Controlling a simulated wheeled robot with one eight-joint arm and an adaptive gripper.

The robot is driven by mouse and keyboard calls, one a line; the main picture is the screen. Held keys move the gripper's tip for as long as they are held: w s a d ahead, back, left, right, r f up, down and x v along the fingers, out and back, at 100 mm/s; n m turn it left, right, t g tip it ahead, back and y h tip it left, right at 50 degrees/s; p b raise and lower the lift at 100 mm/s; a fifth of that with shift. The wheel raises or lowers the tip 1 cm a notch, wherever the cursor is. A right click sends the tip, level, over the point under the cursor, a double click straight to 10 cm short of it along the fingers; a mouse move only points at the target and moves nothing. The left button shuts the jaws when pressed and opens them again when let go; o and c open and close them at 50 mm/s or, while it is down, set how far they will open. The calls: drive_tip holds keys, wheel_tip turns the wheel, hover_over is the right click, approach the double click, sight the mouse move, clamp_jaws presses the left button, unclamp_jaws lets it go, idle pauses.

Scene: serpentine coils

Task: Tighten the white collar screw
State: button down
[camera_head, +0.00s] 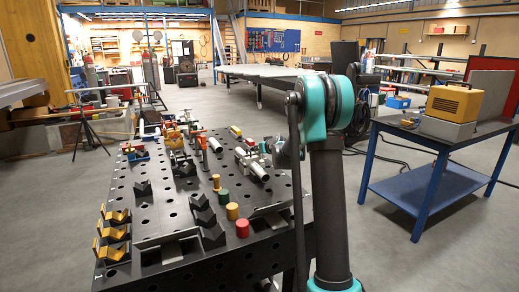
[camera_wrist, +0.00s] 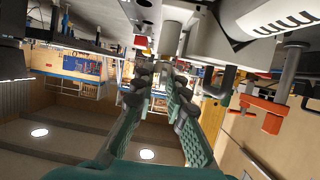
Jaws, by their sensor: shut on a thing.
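A white tube (camera_head: 256,168) lies in a fixture on the black perforated table (camera_head: 170,208), near its right side. In the wrist view, a large white body with dark marks (camera_wrist: 275,14) fills the upper right. A short grey screw (camera_wrist: 171,38) projects from the grey part beside it towards my gripper. My gripper (camera_wrist: 160,78) has its two green, ribbed fingers close together at the screw's end, shut on it. The fingertips hide the exact contact.
Yellow V-blocks (camera_head: 112,234), black V-blocks (camera_head: 208,222) and coloured cylinders (camera_head: 232,211) stand on the table's near half. An orange-red clamp (camera_wrist: 262,108) is close at the right in the wrist view. A blue table (camera_head: 435,185) stands apart at right. Open floor lies between.

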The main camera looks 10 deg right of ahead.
drive_tip(key=shift+m+h, duration=0.4)
drive_tip(key=shift+h, duration=0.1)
drive_tip(key=shift+m+h, duration=2.5)
drive_tip(key=shift+h, duration=0.4)
drive_tip(key=m+g+h, duration=0.2)
drive_tip(key=m+h, duration=0.2)
drive_tip(key=shift+a+m+h, duration=0.15)
drive_tip(key=shift+m+h, duration=0.15)
drive_tip(key=shift+h, duration=0.1)
drive_tip(key=m+g+h, duration=0.3)
drive_tip(key=m+g, duration=0.1)
drive_tip(key=shift+f+m+h, duration=0.1)
drive_tip(key=shift+m+h, duration=0.2)
drive_tip(key=shift+m+g+h, duration=0.8)
drive_tip(key=shift+m+g, duration=1.4)
drive_tip(key=shift+g, duration=0.5)
drive_tip(key=c, duration=1.7)
unclamp_jaws()
